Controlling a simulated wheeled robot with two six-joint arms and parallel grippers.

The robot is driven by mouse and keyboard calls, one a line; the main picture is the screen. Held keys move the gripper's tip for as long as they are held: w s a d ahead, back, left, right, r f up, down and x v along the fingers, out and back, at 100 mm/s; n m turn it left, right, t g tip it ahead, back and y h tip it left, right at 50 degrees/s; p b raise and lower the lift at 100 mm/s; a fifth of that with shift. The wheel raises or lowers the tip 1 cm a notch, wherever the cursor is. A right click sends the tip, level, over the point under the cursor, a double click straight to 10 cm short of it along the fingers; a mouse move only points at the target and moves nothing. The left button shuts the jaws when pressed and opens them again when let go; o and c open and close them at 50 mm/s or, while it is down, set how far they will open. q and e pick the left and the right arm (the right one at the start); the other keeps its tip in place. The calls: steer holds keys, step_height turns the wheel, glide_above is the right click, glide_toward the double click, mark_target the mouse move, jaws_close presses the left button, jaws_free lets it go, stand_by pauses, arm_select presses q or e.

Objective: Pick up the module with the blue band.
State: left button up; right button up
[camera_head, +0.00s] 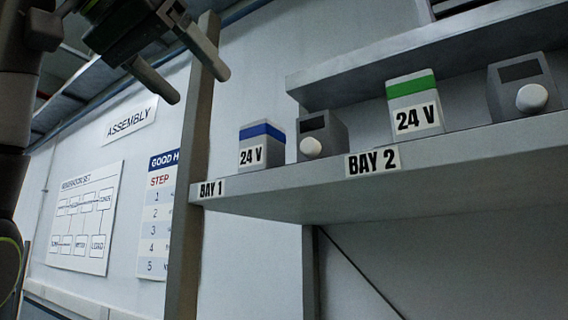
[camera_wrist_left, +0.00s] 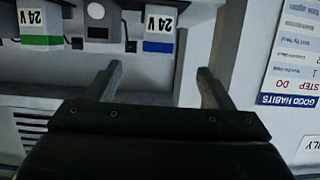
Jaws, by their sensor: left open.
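The module with the blue band (camera_head: 262,144) is a grey box marked "24 V". It stands on the shelf above the "BAY 1" label (camera_head: 212,189) in the head view. My right gripper is in neither view.
A grey box with a white knob (camera_head: 322,136) stands close to the right of the blue-banded module. A green-banded "24 V" module (camera_head: 414,104) and another knobbed box (camera_head: 524,88) stand at "BAY 2". An upper shelf (camera_head: 420,54) overhangs them. A grey post (camera_head: 187,190) rises at the shelf's left end.

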mark_target(252, 137)
arm_select(q)
steer(key=p+x, duration=0.1)
steer(key=x, duration=0.2)
steer(key=p+x, duration=0.2)
steer(key=x, duration=0.2)
steer(key=p+x, duration=0.2)
steer(key=x, duration=0.1)
steer(key=shift+w+d+r, duration=0.2)
steer(key=shift+d+r, duration=0.15)
steer(key=shift+p+x, duration=0.45)
steer(key=shift+x, duration=0.35)
steer(key=shift+a, duration=0.15)
steer(key=p+x, duration=0.4)
steer(key=shift+w, duration=0.1)
steer(key=shift+w+d+f, duration=0.25)
steer(key=shift+d, duration=0.05)
steer(key=shift+s+a, duration=0.1)
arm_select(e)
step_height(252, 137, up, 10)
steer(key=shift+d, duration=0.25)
arm_select(q)
steer(key=shift+s, duration=0.1)
